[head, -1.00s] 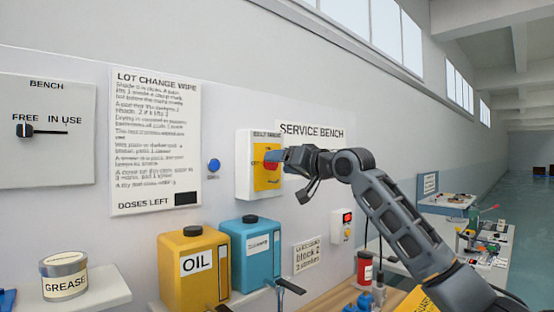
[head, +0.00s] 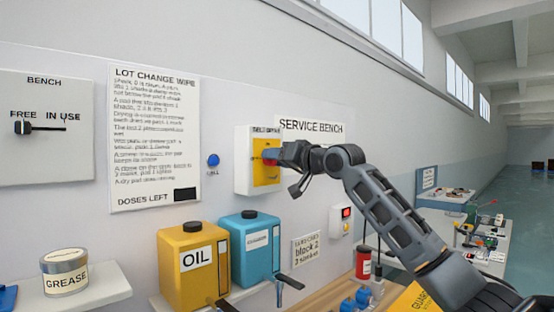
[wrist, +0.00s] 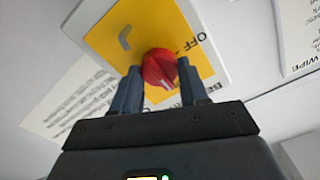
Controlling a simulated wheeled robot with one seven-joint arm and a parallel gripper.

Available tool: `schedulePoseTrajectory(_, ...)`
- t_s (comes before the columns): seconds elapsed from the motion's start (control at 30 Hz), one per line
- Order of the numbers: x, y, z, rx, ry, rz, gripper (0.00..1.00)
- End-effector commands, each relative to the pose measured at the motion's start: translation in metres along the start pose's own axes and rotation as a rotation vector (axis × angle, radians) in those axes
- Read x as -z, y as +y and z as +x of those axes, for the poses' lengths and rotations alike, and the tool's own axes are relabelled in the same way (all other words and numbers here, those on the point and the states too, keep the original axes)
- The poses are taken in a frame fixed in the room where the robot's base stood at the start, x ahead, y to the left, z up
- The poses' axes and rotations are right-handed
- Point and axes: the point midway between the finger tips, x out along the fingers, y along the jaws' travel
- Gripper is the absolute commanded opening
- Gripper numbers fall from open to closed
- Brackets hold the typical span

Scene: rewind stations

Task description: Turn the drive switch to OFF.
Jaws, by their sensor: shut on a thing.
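The drive switch is a red rotary knob (wrist: 160,68) on a yellow plate (wrist: 110,45) with a white surround. In the wrist view the lettering "OFF" shows on the plate to the right of the knob, and a white line marks the knob's face. My gripper (wrist: 155,84) has its two fingers closed on either side of the red knob. In the head view the switch box (head: 244,160) is on the wall, and my gripper (head: 272,156) reaches it from the right, covering much of the knob.
A blue call button (head: 213,160) and a lot change sign (head: 153,140) are to the left. Below stand a yellow oil can (head: 185,275) and a blue can (head: 240,262). A small box with a red light (head: 341,220) is to the right, under my arm.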

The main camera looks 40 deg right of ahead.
Motion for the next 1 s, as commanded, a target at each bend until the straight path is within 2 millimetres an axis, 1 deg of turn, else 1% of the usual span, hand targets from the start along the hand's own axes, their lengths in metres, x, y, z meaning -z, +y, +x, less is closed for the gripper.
schedulePoseTrajectory(0.03,-0.0001,0.0003,-0.0001,0.000,0.000,0.000,0.17)
schedulePoseTrajectory(0.1,-0.0001,0.0003,-0.0001,0.000,0.000,0.000,0.13)
schedulePoseTrajectory(0.33,-0.0012,0.0005,0.0001,0.000,0.000,-0.022,0.13)
schedulePoseTrajectory(0.47,-0.0026,0.0006,0.0002,0.000,-0.001,-0.072,0.13)
schedulePoseTrajectory(0.67,-0.0037,0.0011,0.0001,0.000,0.000,-0.207,0.13)
schedulePoseTrajectory(1.0,-0.0044,0.0005,0.0002,0.000,-0.001,-0.526,0.13)
